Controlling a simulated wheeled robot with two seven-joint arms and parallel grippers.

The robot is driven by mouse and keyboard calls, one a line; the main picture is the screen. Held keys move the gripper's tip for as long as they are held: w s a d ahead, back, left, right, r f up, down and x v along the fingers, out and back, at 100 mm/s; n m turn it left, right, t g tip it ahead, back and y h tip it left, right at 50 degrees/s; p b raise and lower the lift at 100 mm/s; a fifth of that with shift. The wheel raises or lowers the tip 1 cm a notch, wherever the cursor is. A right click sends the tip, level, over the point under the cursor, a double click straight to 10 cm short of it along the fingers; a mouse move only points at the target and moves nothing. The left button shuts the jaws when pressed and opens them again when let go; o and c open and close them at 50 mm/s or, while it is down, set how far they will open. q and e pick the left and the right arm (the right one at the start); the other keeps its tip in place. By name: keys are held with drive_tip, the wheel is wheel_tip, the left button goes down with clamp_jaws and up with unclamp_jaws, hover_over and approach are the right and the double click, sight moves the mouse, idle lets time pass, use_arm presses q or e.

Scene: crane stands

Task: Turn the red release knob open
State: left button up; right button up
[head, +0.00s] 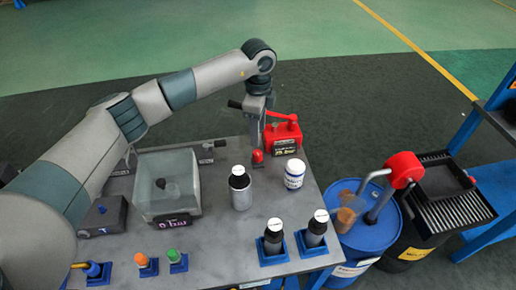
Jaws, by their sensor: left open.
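A small red knob-like piece (258,156) stands near the table's back edge, just left of a red box (284,139) with a red lever on top. A larger red round part (405,169) sits on the pipe above the blue drum. I cannot tell for certain which is the release knob. My left gripper (256,138) points down from the wrist, close above and behind the small red piece and beside the red box. It is open; its fingertips are small here, and contact cannot be made out. My right gripper is not in view.
Two bottles in blue holders (273,239) are at the front. A clear box (167,185) is at left. The blue drum (370,236) adjoins the table's right edge.

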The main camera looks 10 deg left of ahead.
sight(258, 153)
use_arm(q)
wheel_tip(258, 153, down, 8)
drive_tip(key=shift+f+p, duration=0.2)
drive_tip(key=shift+p, duration=0.85)
drive_tip(key=shift+f, duration=0.7)
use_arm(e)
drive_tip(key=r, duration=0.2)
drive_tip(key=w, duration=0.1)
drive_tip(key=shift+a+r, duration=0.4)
use_arm(q)
drive_tip(key=c, duration=1.1)
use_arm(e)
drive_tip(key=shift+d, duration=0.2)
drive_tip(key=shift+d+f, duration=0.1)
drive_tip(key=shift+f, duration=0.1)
